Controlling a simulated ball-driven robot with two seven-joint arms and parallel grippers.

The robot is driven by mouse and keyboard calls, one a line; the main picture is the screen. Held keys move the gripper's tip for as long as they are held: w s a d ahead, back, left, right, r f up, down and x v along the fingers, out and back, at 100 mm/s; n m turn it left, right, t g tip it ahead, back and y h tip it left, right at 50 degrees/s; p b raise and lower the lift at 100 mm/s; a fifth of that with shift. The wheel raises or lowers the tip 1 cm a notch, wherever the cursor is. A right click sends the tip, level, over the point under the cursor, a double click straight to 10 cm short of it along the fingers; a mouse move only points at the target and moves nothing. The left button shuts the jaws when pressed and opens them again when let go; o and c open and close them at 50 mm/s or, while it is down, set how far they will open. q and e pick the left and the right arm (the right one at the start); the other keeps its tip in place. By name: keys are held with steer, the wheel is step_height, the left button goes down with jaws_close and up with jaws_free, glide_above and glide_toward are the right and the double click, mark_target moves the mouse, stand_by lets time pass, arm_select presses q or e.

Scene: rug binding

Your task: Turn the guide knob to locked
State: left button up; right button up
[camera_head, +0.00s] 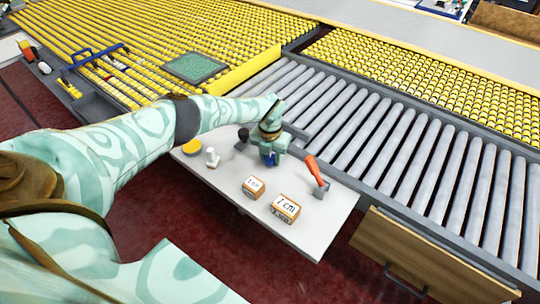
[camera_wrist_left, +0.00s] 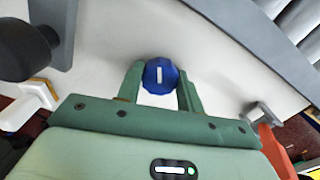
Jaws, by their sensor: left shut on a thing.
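The guide knob (camera_wrist_left: 160,76) is blue and faceted, with a white line mark on its top. In the left wrist view the mark runs nearly up and down the picture. My left gripper (camera_wrist_left: 160,88) has its two green fingers on either side of the knob and is shut on it. In the head view the left gripper (camera_head: 270,157) is over the white table, and a bit of the blue knob (camera_head: 270,159) shows below it. No lock label can be read in either view. My right gripper is not in view.
A lever with an orange handle (camera_head: 315,170) stands right of the gripper. Two labelled blocks, one smaller (camera_head: 253,187) and one larger (camera_head: 286,208), sit in front. A black knob (camera_wrist_left: 28,48), a white piece (camera_head: 212,157) and a yellow disc (camera_head: 192,147) are to the left. Grey rollers (camera_head: 400,150) lie behind.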

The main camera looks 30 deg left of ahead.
mark_target(270, 157)
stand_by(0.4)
arm_select(q)
steer(key=o, duration=1)
step_height(270, 157, up, 16)
steer(key=p, duration=0.5)
steer(key=shift+r, duration=0.2)
